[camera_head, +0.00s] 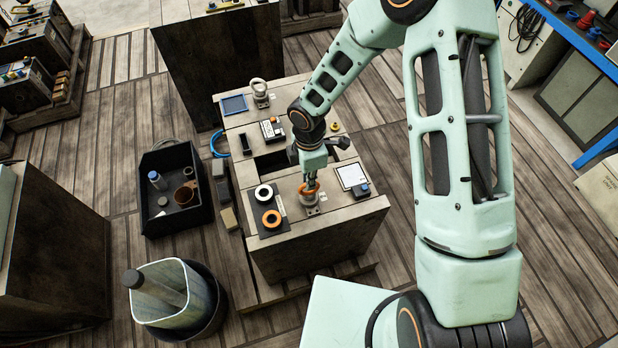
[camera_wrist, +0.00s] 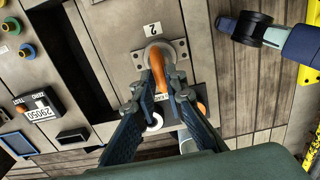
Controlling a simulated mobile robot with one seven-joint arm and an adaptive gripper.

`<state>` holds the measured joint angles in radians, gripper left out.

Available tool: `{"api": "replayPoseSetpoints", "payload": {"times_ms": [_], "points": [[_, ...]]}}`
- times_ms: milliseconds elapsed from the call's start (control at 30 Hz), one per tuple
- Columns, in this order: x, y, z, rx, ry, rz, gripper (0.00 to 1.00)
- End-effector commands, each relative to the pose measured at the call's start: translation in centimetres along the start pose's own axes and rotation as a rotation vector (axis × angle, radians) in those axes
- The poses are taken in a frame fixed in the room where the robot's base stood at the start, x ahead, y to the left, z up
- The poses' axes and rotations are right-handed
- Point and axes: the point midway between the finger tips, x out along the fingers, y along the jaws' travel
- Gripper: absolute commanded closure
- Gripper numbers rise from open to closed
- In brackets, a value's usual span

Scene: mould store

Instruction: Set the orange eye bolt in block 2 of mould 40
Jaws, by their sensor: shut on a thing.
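My gripper (camera_head: 311,180) is shut on the orange eye bolt (camera_head: 309,188) over the near end of the mould (camera_head: 335,219). In the wrist view, my gripper (camera_wrist: 158,92) has its two fingertips on either side of the orange ring (camera_wrist: 157,67). The ring stands over a metal plate with a round seat (camera_wrist: 160,51), beside a tag (camera_wrist: 152,29) reading 2. The bolt's shank is hidden, so I cannot tell how deep it sits. The mould's number is not readable.
A black mat (camera_head: 256,221) beside the bolt holds a white ring (camera_head: 263,192) and an orange ring (camera_head: 271,219). A white pad (camera_head: 350,173) lies to the right. A pale grey eye bolt (camera_head: 260,91) stands at the far end. A black crate (camera_head: 151,221) is on the floor to the left.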

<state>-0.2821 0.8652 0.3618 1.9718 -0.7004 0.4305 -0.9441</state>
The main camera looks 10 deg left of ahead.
Motion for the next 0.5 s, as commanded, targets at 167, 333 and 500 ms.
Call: {"api": "replayPoseSetpoints", "payload": {"times_ms": [167, 333, 500], "points": [[-0.12, 0.04, -0.01, 0.0, 0.0, 0.001, 0.76], [-0.09, 0.02, 0.0, 0.0, 0.0, 0.0, 0.68], [-0.07, -0.03, 0.01, 0.0, 0.0, -0.001, 0.68]]}}
